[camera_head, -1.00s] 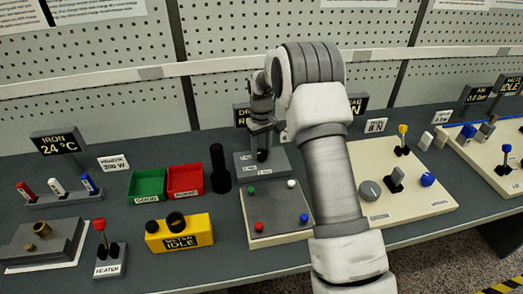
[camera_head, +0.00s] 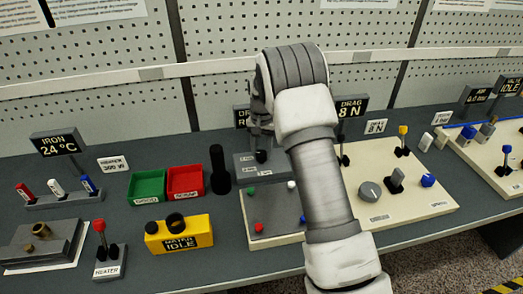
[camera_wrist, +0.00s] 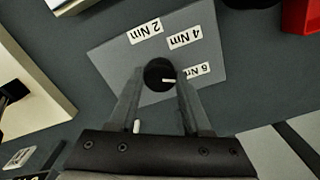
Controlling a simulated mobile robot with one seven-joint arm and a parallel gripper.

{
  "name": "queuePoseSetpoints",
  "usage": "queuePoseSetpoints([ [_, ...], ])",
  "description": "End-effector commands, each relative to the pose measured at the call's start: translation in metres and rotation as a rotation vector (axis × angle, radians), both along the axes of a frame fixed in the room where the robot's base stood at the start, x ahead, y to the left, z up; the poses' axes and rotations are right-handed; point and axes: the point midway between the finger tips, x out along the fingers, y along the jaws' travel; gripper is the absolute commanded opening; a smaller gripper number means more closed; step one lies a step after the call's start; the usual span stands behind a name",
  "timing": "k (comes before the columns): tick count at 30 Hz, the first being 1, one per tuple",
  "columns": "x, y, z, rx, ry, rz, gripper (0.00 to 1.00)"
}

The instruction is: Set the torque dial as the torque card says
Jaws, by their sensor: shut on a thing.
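The torque dial (camera_wrist: 158,70) is a round black knob on a grey block (camera_wrist: 115,55) with labels 2 Nm, 4 Nm and 6 Nm. In the wrist view its white pointer mark points right, toward the 6 Nm label (camera_wrist: 197,72). My gripper (camera_wrist: 160,85) is shut on the knob, with one finger on each side. In the head view the block (camera_head: 246,168) stands behind the board with coloured knobs, and my arm hides part of it. I cannot make out a torque card; white sheets on the back wall (camera_head: 92,10) are too small to read.
Green (camera_head: 148,186) and red (camera_head: 186,181) bins and a black post (camera_head: 219,168) stand left of the block. A yellow meter (camera_head: 180,234) reads IDLE.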

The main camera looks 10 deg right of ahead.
Motion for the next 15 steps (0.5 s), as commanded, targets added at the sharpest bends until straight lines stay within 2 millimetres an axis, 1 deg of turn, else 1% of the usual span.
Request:
queuePoseSetpoints([
  [7,0.0004,-0.0004,0.0009,-0.001,-0.002,-0.058,0.0],
  [15,0.0004,-0.0005,0.0009,0.0,-0.002,-0.068,0.0],
])
